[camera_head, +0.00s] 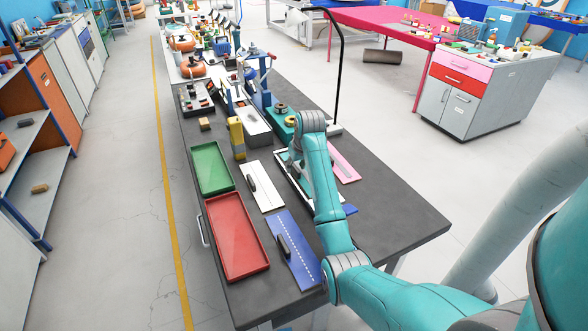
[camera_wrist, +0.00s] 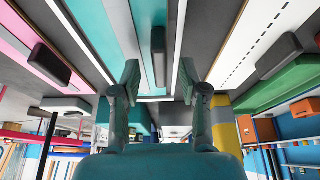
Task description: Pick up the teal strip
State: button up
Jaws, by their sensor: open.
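In the wrist view, a teal strip (camera_wrist: 149,14) with a dark block (camera_wrist: 158,55) on it lies between the fingers of my gripper (camera_wrist: 158,75). The fingers are apart, with clear space around the block, and hold nothing. Another teal band (camera_wrist: 92,28) runs to the left, beside a white edge. In the head view, my gripper (camera_head: 295,160) is low over a white-edged frame (camera_head: 293,180) on the dark workbench (camera_head: 395,220). My arm hides most of the frame and the teal strip there.
A white board (camera_head: 266,197) with a dark block, a blue board (camera_head: 300,262), a green tray (camera_head: 210,166) and a red tray (camera_head: 238,235) lie left of my arm. A pink board (camera_head: 343,165) lies right. A yellow block (camera_head: 237,138) stands behind. The bench's right front is clear.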

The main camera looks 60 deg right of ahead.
jog(key=shift+w+f, duration=0.1)
jog(key=shift+f, duration=0.1)
grip_shut()
